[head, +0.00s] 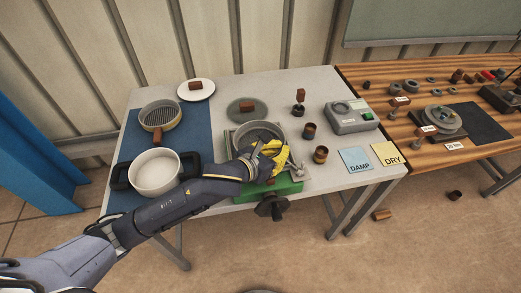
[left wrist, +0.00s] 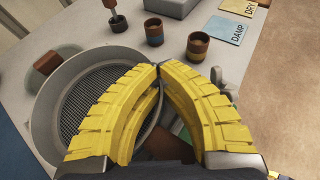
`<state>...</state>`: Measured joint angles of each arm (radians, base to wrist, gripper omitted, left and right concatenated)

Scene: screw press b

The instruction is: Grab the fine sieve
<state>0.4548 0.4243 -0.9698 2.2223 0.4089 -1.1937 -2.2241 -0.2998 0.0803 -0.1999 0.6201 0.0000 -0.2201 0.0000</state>
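A round grey sieve with a fine mesh (head: 258,131) sits over the green-based press at the middle of the table. It fills the left of the left wrist view (left wrist: 85,92). My left gripper (head: 276,150) is at the sieve's right front side, its yellow fingers pointing over the rim. In the left wrist view its fingertips (left wrist: 158,68) meet at the rim, and the rim passes between the fingers, so it looks shut on the sieve. The fingers hide part of the rim. A second sieve with a wooden handle (head: 160,116) lies on the blue mat.
A white pot (head: 156,173) stands front left on the blue mat (head: 133,146). A grey lid (head: 236,112), brown cups (head: 320,154), a grey device (head: 350,117) and DAMP (head: 355,160) and DRY (head: 388,154) cards surround the press. A wooden table (head: 390,130) adjoins on the right.

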